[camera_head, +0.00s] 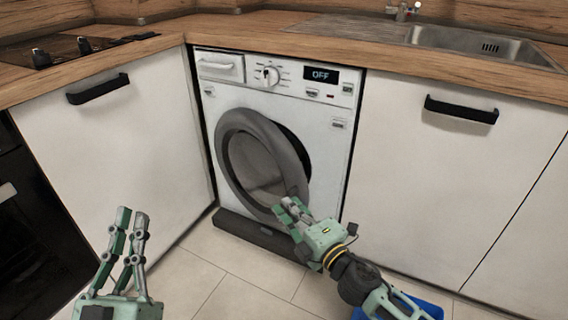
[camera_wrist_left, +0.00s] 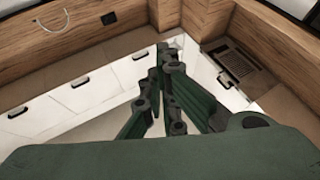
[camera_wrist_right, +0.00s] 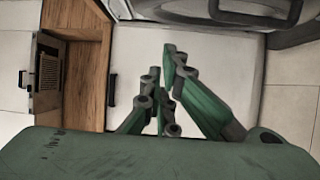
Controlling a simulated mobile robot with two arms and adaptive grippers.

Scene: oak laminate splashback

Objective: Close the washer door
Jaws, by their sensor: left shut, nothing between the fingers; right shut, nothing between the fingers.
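The washer (camera_head: 335,130) is white and set under the counter, with "OFF" on its display. Its round grey door (camera_head: 232,180) with a glass middle is hinged at the left and stands slightly ajar. A dark gap shows along its right side. My right gripper (camera_head: 284,210) is shut and empty, in front of the door's lower right edge; I cannot tell whether it touches. In the right wrist view, part of the door (camera_wrist_right: 185,12) shows at the top, beyond the fingers. My left gripper (camera_head: 131,217) is shut and empty at the lower left, away from the washer.
White cabinets with black handles flank the washer, the left one (camera_head: 110,150) and the right one (camera_head: 440,180). A wooden counter (camera_head: 270,30) runs above, with a sink (camera_head: 480,45) at right. A blue object (camera_head: 432,308) lies partly hidden behind my right arm.

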